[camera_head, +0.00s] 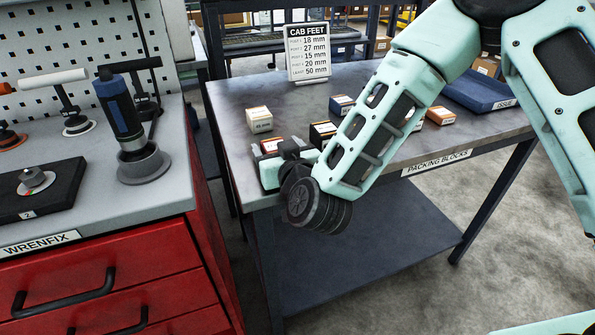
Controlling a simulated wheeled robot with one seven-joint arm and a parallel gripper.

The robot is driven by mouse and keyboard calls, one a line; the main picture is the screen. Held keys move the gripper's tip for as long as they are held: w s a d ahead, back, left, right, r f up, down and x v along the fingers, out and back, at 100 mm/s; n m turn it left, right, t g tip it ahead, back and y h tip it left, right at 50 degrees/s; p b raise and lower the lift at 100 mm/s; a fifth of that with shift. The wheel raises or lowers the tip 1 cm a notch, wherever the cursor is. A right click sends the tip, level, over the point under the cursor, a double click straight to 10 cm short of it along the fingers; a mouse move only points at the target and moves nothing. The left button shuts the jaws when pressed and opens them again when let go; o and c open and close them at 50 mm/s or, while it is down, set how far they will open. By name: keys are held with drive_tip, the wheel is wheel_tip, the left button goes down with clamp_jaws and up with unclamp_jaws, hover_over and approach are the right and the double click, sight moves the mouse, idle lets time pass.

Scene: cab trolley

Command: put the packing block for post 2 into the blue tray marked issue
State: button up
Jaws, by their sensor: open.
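A sign (308,53) headed CAB FEET lists posts with sizes; its second line seems to read 27 mm. The blue tray (478,92) marked ISSUE is at the far right, partly behind my arm. My gripper (273,158) is open at the table's near left corner, close to the red block; its fingertips are partly hidden.
My arm crosses the table and hides part of its middle. The table front (436,162) is labelled PACKING BLOCKS. At left, a red drawer bench (110,275) holds a dark blue cylindrical tool (120,110) and a black plate (40,188). A lower shelf (370,245) is bare.

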drive_tip(key=r+p+v, duration=0.1)
drive_tip(key=p+v, duration=0.3)
drive_tip(key=v, duration=0.8)
drive_tip(key=p, duration=0.2)
drive_tip(key=shift+s+d+p, duration=0.1)
drive_tip(key=shift+p, duration=0.2)
